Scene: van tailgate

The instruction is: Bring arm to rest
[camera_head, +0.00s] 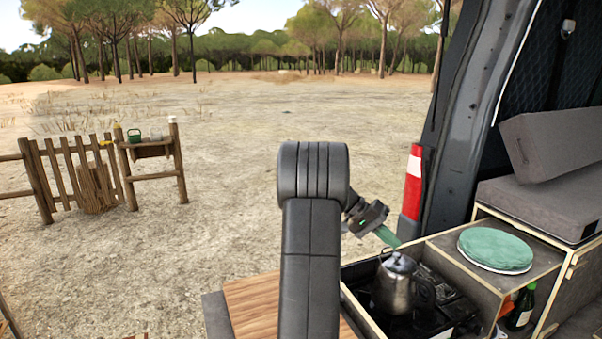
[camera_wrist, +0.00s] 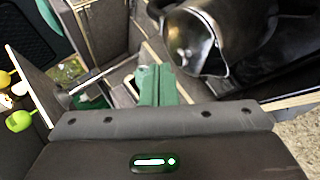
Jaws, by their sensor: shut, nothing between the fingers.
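My arm rises in the middle of the head view and bends over toward the van. My gripper (camera_head: 388,237) has green fingers and points down and right, close to the top of a metal kettle (camera_head: 392,292). In the wrist view the green fingers (camera_wrist: 155,84) are together with nothing between them. The kettle (camera_wrist: 203,38) shows there just beyond and to the right of the fingers. I cannot tell whether the fingers touch it. The kettle stands upright on a dark stove (camera_head: 440,308) in the van's open kitchen box.
A round green cushion (camera_head: 495,248) lies on the box top right of the kettle. A dark bottle (camera_head: 521,309) stands in a compartment below. A wooden board (camera_head: 252,304) is at the left. The van's pillar (camera_head: 455,130) rises behind. Open ground lies left, with a wooden fence (camera_head: 88,170).

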